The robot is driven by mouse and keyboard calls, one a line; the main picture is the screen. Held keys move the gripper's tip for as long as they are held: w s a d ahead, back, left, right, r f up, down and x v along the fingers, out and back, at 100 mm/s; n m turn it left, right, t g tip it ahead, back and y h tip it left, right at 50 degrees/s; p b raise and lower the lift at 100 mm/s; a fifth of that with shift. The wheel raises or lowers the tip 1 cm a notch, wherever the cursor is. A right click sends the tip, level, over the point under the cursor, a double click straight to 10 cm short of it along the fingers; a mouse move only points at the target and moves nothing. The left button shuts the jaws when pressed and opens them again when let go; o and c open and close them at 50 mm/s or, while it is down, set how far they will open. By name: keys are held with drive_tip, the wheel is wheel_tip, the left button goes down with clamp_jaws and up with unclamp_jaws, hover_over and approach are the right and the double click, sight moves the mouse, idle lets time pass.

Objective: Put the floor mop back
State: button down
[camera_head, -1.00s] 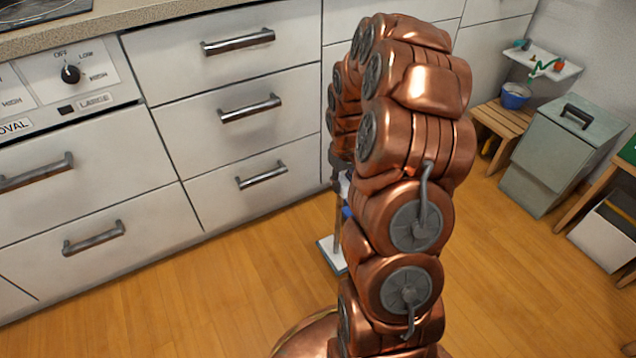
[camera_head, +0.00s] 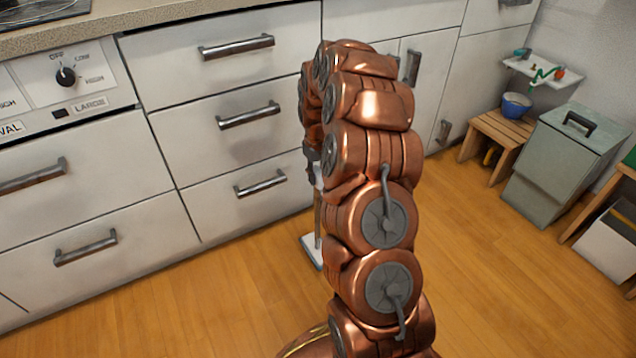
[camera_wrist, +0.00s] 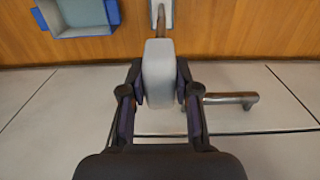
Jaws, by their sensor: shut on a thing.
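The floor mop stands roughly upright in front of the white drawers, with its flat white-and-blue head (camera_head: 313,251) low at the floor. Its thin pole rises beside my copper arm, which hides part of it in the head view. In the wrist view, my gripper (camera_wrist: 158,88) is shut on the mop's grey upper handle (camera_wrist: 158,72), with one dark finger on each side. The brown pole and pale mop head (camera_wrist: 163,14) show beyond the handle. In the head view, my gripper is mostly hidden by the arm.
White drawers (camera_head: 225,80) with metal handles run close behind the mop. A blue-edged grey tray (camera_wrist: 78,16) lies on the floor. To the right stand a small wooden stool (camera_head: 493,130) with a blue bowl (camera_head: 516,104) and a grey-green bin (camera_head: 555,165). Wooden floor between is clear.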

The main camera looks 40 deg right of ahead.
drive_tip(key=shift+f+b, duration=0.5)
drive_tip(key=shift+f, duration=0.95)
drive_tip(key=c, duration=0.8)
unclamp_jaws()
drive_tip(key=shift+c, duration=0.2)
